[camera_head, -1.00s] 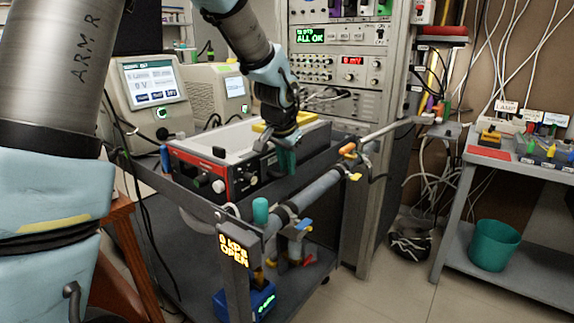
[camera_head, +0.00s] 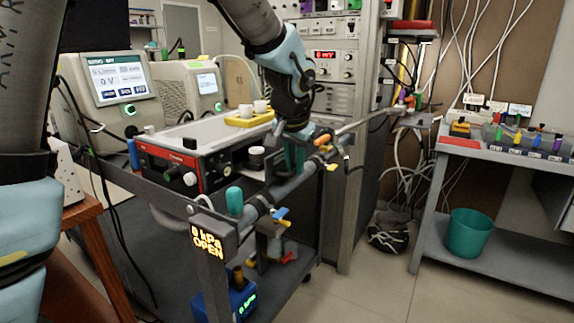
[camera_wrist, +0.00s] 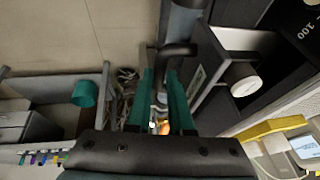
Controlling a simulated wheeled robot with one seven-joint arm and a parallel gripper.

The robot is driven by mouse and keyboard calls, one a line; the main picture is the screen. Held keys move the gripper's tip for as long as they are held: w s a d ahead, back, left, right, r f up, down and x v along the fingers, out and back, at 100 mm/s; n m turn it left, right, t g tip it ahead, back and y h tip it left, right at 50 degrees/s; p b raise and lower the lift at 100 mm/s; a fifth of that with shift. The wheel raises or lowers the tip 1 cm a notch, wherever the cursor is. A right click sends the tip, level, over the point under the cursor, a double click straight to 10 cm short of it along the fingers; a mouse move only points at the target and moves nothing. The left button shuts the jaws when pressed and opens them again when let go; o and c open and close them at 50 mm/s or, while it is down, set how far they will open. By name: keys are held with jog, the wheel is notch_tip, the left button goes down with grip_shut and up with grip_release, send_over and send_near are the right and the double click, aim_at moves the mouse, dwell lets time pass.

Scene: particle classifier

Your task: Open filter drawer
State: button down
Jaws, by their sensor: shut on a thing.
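The filter drawer (camera_head: 256,172) stands pulled out at the right of the red-and-black front of the instrument (camera_head: 190,172). A round white-topped piece (camera_head: 256,154) sits in it, and this piece also shows in the wrist view (camera_wrist: 245,78). My gripper (camera_head: 294,158) is at the drawer's outer end. In the wrist view, its two teal fingers (camera_wrist: 164,85) are close together around the dark bar handle (camera_wrist: 178,50) beside the labelled drawer front (camera_wrist: 199,80). The exact contact is partly hidden.
A grey pipe (camera_head: 290,187) with coloured valves runs just in front of the drawer. A display reading 0 kPa OPEN (camera_head: 208,240) stands at the front left. A yellow tray (camera_head: 249,120) with white cups lies on the instrument top. Floor is free at right.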

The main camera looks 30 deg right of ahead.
jog(key=c, duration=0.8)
grip_release()
jog(key=v, duration=1)
jog(key=shift+r, duration=0.35)
jog(key=shift+s+a, duration=0.1)
jog(key=shift+a, duration=0.05)
